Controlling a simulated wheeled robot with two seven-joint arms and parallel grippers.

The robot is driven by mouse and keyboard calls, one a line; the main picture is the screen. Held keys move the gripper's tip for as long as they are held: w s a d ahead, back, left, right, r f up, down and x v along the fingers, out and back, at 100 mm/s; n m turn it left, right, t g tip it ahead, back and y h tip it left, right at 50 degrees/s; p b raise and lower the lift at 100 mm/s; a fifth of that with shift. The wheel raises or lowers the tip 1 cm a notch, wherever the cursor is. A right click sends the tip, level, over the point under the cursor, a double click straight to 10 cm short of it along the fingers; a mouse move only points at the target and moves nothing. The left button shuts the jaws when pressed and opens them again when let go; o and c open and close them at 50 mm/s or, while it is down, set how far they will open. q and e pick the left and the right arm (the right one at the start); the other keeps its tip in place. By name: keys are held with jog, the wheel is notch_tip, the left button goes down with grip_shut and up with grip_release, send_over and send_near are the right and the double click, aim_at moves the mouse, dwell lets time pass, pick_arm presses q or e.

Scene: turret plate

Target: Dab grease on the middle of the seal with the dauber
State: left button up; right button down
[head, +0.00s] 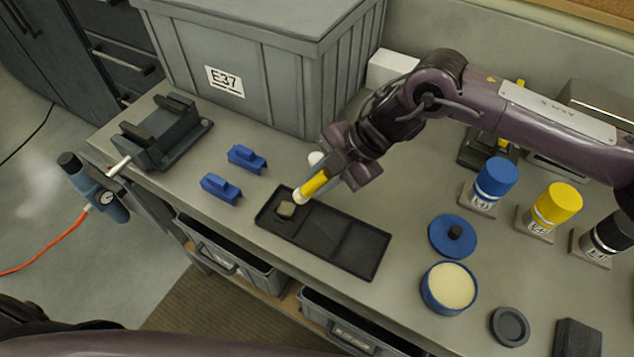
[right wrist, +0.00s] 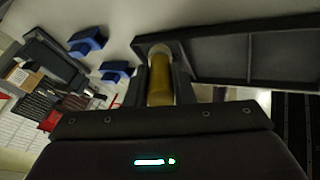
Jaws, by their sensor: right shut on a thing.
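My right gripper (head: 345,177) is shut on the dauber (head: 313,186), which has a yellow handle and a pale tip. The tip points down and left, close by a small square greyish-tan piece (head: 286,209) in the left compartment of a black tray (head: 362,265). This piece may be the seal; I cannot tell for sure, nor whether the tip touches it. In the right wrist view the dauber (right wrist: 160,82) sits between the fingers and the piece is hidden. An open blue tin of cream-coloured grease (head: 448,287) stands at right. My left gripper is not in view.
Two blue blocks (head: 221,188) lie left of the tray. A blue lid (head: 452,236), a dark ring (head: 509,326) and capped bottles (head: 494,180) stand at right. A grey crate (head: 255,70) and a black vise-like fixture (head: 162,132) stand behind. Open bins hang below the front edge.

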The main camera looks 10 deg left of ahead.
jog(key=shift+s+a+p, duration=0.15)
jog(key=shift+s+a, duration=0.05)
jog(key=shift+s, duration=0.3)
jog(key=shift+s+a+p, duration=0.15)
jog(key=shift+s, duration=0.35)
jog(key=shift+s+a, duration=0.35)
jog(key=shift+s, duration=0.5)
jog(key=shift+r+p, duration=2.3)
jog(key=shift+r, duration=0.7)
jog(key=shift+r, duration=0.1)
notch_tip(320, 180, up, 3)
jog(key=shift+f+p, duration=0.1)
jog(key=shift+p, duration=0.95)
